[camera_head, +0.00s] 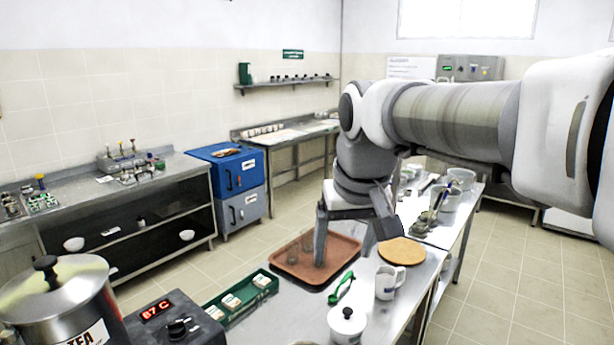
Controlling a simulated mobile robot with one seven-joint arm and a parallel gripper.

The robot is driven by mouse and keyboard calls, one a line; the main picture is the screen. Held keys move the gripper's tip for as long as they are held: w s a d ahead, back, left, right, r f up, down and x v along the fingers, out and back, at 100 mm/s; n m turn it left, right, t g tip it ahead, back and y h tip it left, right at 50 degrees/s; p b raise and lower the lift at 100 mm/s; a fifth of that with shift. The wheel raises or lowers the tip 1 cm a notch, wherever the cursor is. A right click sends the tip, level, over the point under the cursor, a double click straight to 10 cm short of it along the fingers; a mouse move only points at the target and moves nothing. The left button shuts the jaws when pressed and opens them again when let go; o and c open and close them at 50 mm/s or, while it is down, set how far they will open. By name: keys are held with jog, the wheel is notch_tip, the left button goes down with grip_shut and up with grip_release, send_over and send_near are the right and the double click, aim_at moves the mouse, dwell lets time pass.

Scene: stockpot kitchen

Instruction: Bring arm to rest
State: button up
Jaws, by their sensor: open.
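My gripper (354,248) points down over the steel table in the middle of the view. Its two fingers are spread apart with nothing visible between them. One finger hangs in front of a brown tray (283,272), and the other is near a round wooden board (402,251). I cannot tell the exact height of the fingertips above the table. My arm reaches in from the right edge and hides part of the far table. Small clear glasses (292,256) stand in the tray.

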jog(key=s+d+f+m+t, duration=0.1)
jog(key=s+d+f, duration=0.3)
jog(key=s, duration=0.3)
jog(key=s+d+f+b, duration=0.1)
jog(key=s+d+f, duration=0.3)
jog(key=s, duration=0.4)
jog(key=shift+s+d+f+m+t+h, duration=0.2)
jog(key=shift+f+m+t+h, duration=0.2)
jog(key=shift+f, duration=0.3)
jog(key=c, duration=0.4)
jog(key=shift+a, duration=0.1)
jog(key=shift+c, duration=0.5)
jog(key=shift+a, duration=0.15)
